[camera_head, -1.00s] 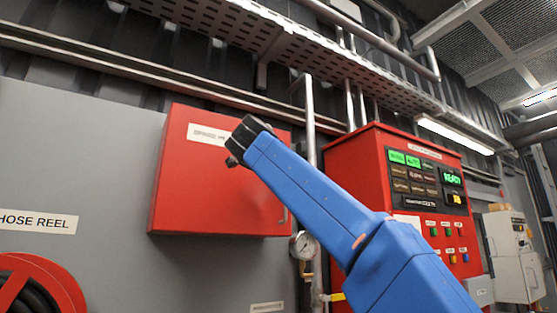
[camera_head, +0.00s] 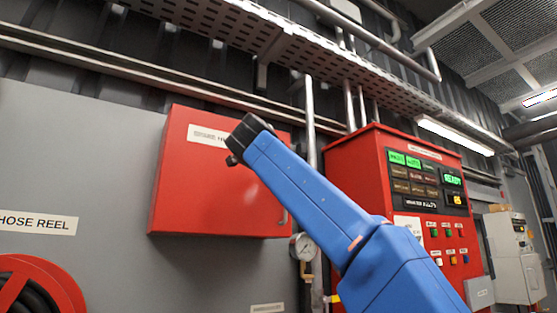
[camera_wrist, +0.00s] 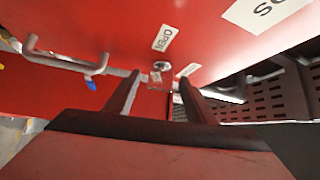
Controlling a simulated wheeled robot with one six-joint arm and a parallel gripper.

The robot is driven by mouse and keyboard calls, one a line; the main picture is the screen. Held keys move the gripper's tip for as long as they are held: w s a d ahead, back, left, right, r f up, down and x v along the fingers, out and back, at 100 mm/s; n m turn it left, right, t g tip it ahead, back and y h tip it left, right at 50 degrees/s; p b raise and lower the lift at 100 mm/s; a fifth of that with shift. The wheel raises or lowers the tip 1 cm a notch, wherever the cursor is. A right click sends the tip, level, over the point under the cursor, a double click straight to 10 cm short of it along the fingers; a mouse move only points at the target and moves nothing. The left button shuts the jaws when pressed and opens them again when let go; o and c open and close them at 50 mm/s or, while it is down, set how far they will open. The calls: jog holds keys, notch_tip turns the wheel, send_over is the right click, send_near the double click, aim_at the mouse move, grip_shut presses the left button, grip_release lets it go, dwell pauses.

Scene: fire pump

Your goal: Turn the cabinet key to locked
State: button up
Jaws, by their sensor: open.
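The red cabinet (camera_head: 215,190) hangs on the grey wall in the head view, with a white label on its front. Its red face (camera_wrist: 110,25) fills the upper wrist view. A small silver lock (camera_wrist: 160,66) sits there between a white label reading OPEN (camera_wrist: 164,38) and a second small label (camera_wrist: 188,70), whose text I cannot read. The key's angle is too small to tell. My gripper (camera_wrist: 159,80) is open, its two dark fingers apart on either side of the lock area. I cannot tell whether they touch anything. In the head view my dark wrist hides the fingers.
A grey bar handle (camera_wrist: 65,60) stands out from the red face left of the lock. In the head view, a pipe with a pressure gauge (camera_head: 303,247) and a red control panel (camera_head: 400,180) stand right of the cabinet. A hose reel (camera_head: 38,285) is lower left.

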jog(key=shift+s, duration=0.1)
jog(key=v, duration=1.7)
jog(key=shift+s+f, duration=0.1)
jog(key=shift+c, duration=0.6)
